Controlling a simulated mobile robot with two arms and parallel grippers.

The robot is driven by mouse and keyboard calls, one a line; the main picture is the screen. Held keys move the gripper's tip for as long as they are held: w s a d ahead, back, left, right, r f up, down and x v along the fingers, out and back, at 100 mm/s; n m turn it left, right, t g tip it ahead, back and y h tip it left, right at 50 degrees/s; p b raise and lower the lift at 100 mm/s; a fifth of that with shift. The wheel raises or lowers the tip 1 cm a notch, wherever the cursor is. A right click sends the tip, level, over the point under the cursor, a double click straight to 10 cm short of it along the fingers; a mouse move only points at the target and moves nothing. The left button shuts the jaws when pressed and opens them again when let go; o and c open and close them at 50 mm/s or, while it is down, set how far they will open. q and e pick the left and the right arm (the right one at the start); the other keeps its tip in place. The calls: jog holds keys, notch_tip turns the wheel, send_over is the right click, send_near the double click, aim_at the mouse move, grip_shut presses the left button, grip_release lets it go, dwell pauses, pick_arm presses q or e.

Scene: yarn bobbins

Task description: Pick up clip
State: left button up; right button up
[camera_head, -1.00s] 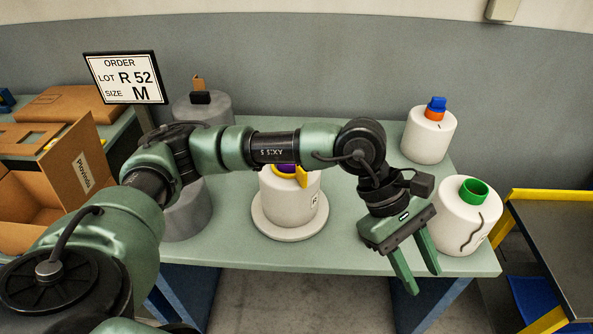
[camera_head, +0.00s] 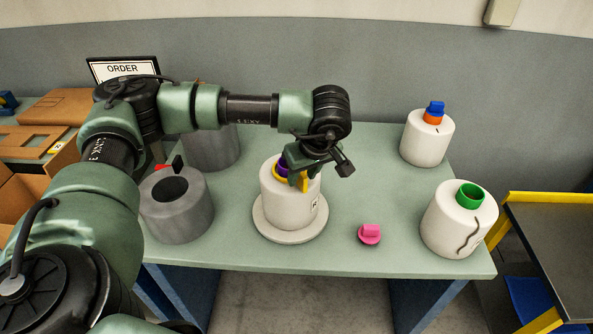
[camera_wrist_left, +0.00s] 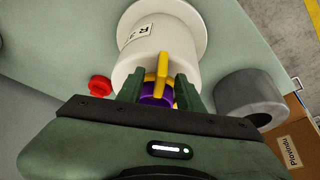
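A yellow clip (camera_head: 302,182) sits at the purple core (camera_head: 283,168) on top of the white bobbin in the middle of the table. In the left wrist view the yellow clip (camera_wrist_left: 162,66) stands between the two green fingers, with the purple core (camera_wrist_left: 157,94) behind it. My left gripper (camera_wrist_left: 158,90) is open, its fingers on either side of the clip with visible gaps. In the head view the gripper (camera_head: 303,172) is over the bobbin top, pointing down, and hides part of it. My right gripper is not in view.
The white bobbin (camera_head: 289,207) stands on a round pale base (camera_head: 268,231). A pink piece (camera_head: 370,234) lies to its right. Grey bobbins (camera_head: 177,215) stand left; white bobbins with a green core (camera_head: 459,220) and orange-blue top (camera_head: 427,138) stand right.

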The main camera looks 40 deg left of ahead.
pick_arm(q)
jog(key=shift+w+a+f, duration=0.1)
jog(key=shift+a+f, duration=0.1)
jog(key=shift+f, duration=0.3)
jog(key=shift+c, duration=0.3)
grip_shut()
jog(key=shift+r, duration=0.1)
notch_tip(320, 180, up, 20)
jog(key=b, duration=0.2)
